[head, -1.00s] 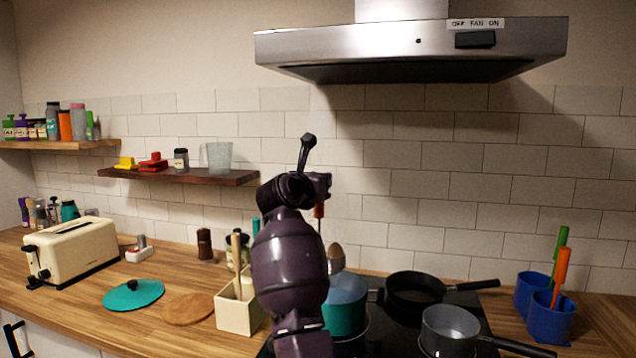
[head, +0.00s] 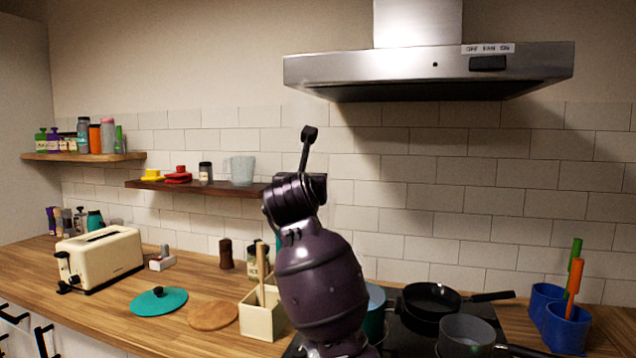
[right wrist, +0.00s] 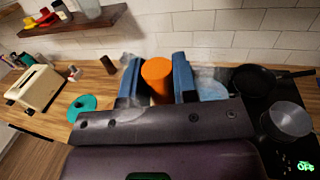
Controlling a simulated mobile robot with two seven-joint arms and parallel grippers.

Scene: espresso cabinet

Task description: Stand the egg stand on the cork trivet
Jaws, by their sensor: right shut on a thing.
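The cork trivet (head: 213,315) lies flat on the wooden counter, a round brown disc between the teal lid and the cream utensil holder. I see nothing on it. My right gripper (right wrist: 157,76) has its blue fingers shut on an orange, rounded thing (right wrist: 157,74). I cannot tell whether that is part of the egg stand. In the head view my dark arm hides the fingers and the held thing. I cannot make out the egg stand elsewhere. My left gripper is not in view.
The teal lid (head: 159,300) lies left of the trivet, and the cream utensil holder (head: 262,317) stands close at its right. The toaster (head: 100,258) is farther left. A black pan (head: 431,300) and grey pot (head: 466,335) are on the hob. The dark shelf (head: 200,188) hangs above.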

